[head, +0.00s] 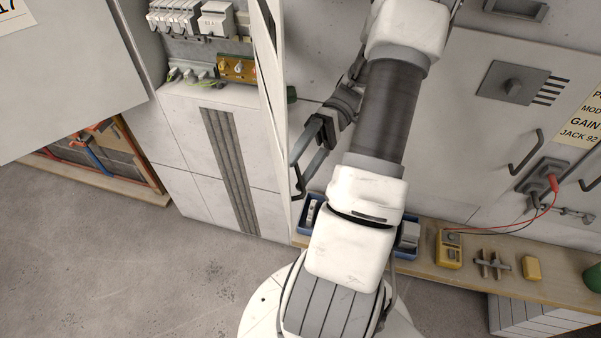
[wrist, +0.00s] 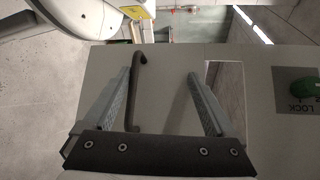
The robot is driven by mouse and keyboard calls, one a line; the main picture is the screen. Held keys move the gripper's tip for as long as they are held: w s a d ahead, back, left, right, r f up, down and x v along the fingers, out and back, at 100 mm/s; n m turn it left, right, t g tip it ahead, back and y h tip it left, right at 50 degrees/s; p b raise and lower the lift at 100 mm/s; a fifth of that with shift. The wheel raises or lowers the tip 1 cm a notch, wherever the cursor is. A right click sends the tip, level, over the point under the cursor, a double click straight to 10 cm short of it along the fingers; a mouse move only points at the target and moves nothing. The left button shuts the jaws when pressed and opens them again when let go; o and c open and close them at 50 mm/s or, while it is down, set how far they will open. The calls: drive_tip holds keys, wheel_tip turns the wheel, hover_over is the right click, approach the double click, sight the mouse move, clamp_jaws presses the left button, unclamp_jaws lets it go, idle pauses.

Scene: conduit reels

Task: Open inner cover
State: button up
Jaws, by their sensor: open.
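The inner cover (head: 274,90) is a pale panel seen almost edge-on in the head view, standing out from the cabinet. Its face (wrist: 165,130) fills much of the wrist view, with a dark bar handle (wrist: 137,92), a rectangular cutout and a green knob (wrist: 304,87) marked LOCK. The knob also shows in the head view (head: 292,94). My gripper (head: 297,177) is at the right side of the cover. In the wrist view its fingers (wrist: 162,76) are apart, with the handle between them in the picture, close to the left finger. Contact cannot be told.
A grey door (head: 65,70) stands at far left. A shelf (head: 465,276) at right holds blue bins and a yellow meter (head: 449,250). Floor at lower left is clear.

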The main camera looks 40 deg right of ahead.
drive_tip(key=shift+o, duration=0.8)
drive_tip(key=s+d+r, duration=0.3)
drive_tip(key=s+r, duration=0.2)
drive_tip(key=s, duration=0.1)
drive_tip(key=shift+s+d+r, duration=0.25)
drive_tip(key=shift+s+r, duration=0.05)
drive_tip(key=shift+r, duration=0.1)
drive_tip(key=s+r, duration=0.1)
drive_tip(key=s+r+p, duration=0.1)
drive_tip(key=s, duration=0.1)
drive_tip(key=shift+d, duration=0.4)
drive_tip(key=c, duration=0.5)
drive_tip(key=shift+s+d, duration=0.4)
clamp_jaws()
drive_tip(key=shift+w, duration=0.1)
